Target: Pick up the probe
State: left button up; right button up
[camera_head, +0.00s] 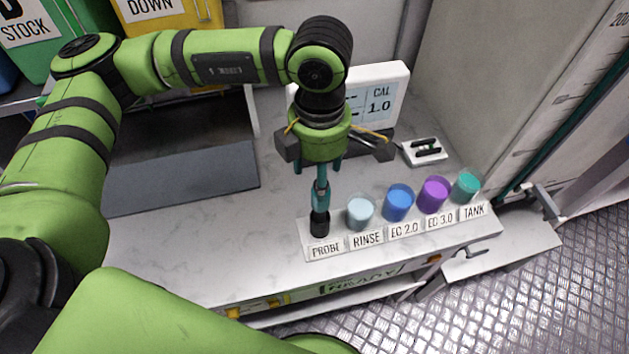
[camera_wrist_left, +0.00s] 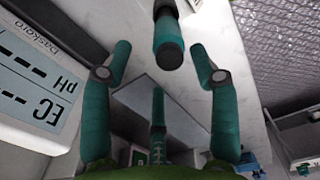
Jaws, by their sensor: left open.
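The probe (camera_head: 321,195) is a teal rod with a black lower end. It stands upright at the slot labelled PROBE, at the left end of the white labelled rack (camera_head: 352,246). My left gripper (camera_head: 318,166) points down right above the probe, its teal fingers spread and empty. In the left wrist view the probe (camera_wrist_left: 168,38) shows its dark round end between and just beyond the open fingers (camera_wrist_left: 161,62). I cannot tell whether any finger touches it. My right gripper is not in view.
Cups labelled RINSE (camera_head: 360,211), EC 2.0 (camera_head: 398,203), EC 3.0 (camera_head: 433,195) and TANK (camera_head: 466,187) stand in a row right of the probe. A meter display (camera_head: 385,95) stands behind my gripper. A small white tray (camera_head: 424,152) lies at the back right. Counter left of the rack is clear.

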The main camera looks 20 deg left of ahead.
aim_at(320, 209)
pick_arm(q)
jog(key=f+p, duration=0.1)
jog(key=s+f+p, duration=0.1)
jog(key=d+f+p, duration=0.1)
jog(key=shift+s+f, duration=0.15)
notch_tip(320, 209, down, 3)
jog(key=shift+r+p, duration=0.2)
jog(key=shift+p, duration=0.2)
jog(key=shift+w+a+f, duration=0.1)
jog(key=shift+w+f, duration=0.1)
jog(key=shift+f, duration=0.2)
jog(key=shift+c, duration=1.2)
grip_shut()
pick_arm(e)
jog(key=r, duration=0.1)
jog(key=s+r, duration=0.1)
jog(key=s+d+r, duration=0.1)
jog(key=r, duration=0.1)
